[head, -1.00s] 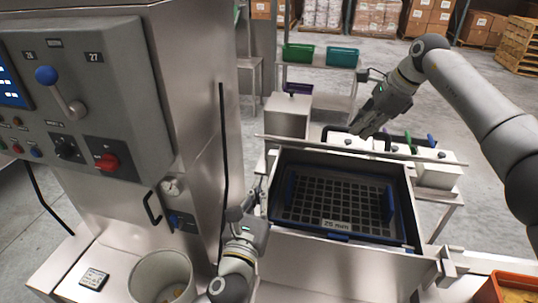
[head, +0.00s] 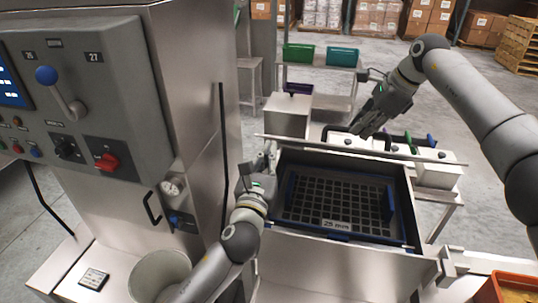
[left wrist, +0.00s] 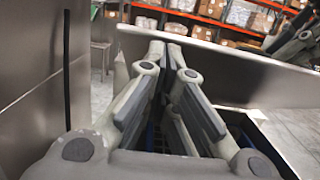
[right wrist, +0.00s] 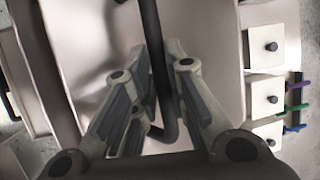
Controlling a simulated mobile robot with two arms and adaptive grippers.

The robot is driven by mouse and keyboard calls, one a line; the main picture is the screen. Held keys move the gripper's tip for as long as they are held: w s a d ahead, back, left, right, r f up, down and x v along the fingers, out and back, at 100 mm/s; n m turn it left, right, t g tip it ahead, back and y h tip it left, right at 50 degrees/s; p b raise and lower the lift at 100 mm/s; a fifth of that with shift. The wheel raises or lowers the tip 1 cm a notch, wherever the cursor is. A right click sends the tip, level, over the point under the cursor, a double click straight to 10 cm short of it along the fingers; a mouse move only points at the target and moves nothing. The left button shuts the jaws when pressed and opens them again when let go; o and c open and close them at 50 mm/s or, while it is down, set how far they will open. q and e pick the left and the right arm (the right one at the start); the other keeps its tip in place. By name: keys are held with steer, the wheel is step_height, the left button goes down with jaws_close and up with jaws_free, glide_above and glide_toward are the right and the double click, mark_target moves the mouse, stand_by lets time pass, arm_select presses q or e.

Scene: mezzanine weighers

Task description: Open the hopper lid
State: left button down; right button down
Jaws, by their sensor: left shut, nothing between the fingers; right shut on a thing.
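The hopper (head: 330,268) is a steel box with a blue-framed black grid (head: 335,200) marked "25 mm" inside, exposed from above. Its steel lid (head: 300,143) shows nearly edge-on as a thin strip behind the opening, so it stands raised. The left wrist view shows it as a slanted panel (left wrist: 250,80). My right gripper (head: 366,128) is shut on the lid's black handle, a bar between the fingers in the right wrist view (right wrist: 151,40). My left gripper (head: 262,168) is shut and empty beside the hopper's left rim; its fingers fill the left wrist view (left wrist: 178,45).
A steel cabinet with a control panel (head: 80,110) stands close at left. A pale bucket (head: 160,275) is at front left and an orange bin (head: 505,289) at front right. White lidded boxes (head: 437,174) and a rack with green and teal bins (head: 340,57) are behind.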

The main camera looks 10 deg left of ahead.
steer(key=shift+d+f, duration=0.1)
steer(key=shift+f, duration=0.15)
arm_select(q)
steer(key=shift+w+a+r, duration=0.1)
steer(key=shift+w+r, duration=0.3)
steer(key=shift+r, duration=0.2)
steer(key=shift+w+a+r, duration=0.1)
steer(key=shift+w+r, duration=0.25)
steer(key=shift+r, duration=0.2)
arm_select(e)
steer(key=shift+a+f, duration=0.1)
steer(key=shift+a, duration=0.1)
steer(key=c, duration=1.7)
jaws_free()
steer(key=shift+c, duration=0.2)
steer(key=shift+o, duration=1.4)
steer(key=shift+d, duration=0.1)
arm_select(q)
steer(key=shift+w+d+f, duration=0.1)
steer(key=shift+w, duration=0.05)
steer(key=shift+f, duration=0.1)
